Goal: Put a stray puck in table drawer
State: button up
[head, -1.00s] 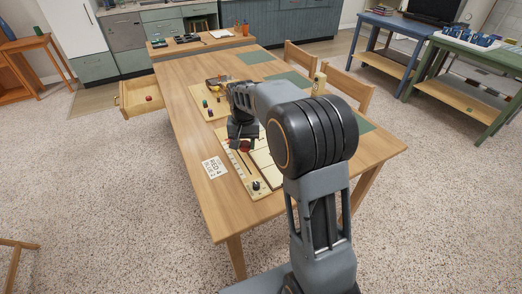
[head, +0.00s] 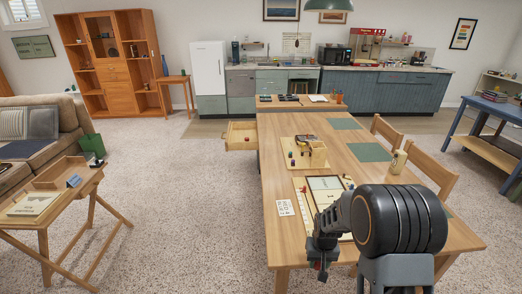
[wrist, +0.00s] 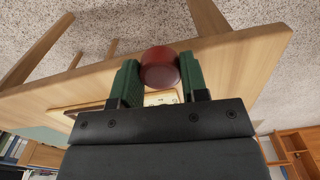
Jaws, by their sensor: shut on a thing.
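My gripper (wrist: 160,78) is shut on a red puck (wrist: 160,66), held between its green fingers in the wrist view. In the head view my gripper (head: 321,270) hangs at the table's near edge, left of my arm. The puck is hard to make out there. The wooden table (head: 287,150) stretches away ahead. Its drawer (head: 241,146) stands pulled out on the far left side, well away from my gripper. A small reddish thing appears inside the drawer.
A game board (head: 300,196) and a score card (head: 285,208) lie on the near tabletop, with a wooden box (head: 312,155) beyond. Chairs (head: 435,172) stand along the right side. A side table (head: 45,222) is at left. Carpet between is clear.

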aim_at(247, 135)
jog(key=u, duration=0.5)
jog(key=k, duration=0.6)
jog(key=u, duration=0.8)
jog(key=i, duration=1.25)
jog(key=u, duration=0.3)
jog(key=i, duration=0.95)
jog(key=z, duration=0.8)
jog(key=i, duration=0.65)
jog(key=z, duration=0.75)
jog(key=i, duration=2.3)
jog(key=z, duration=0.1)
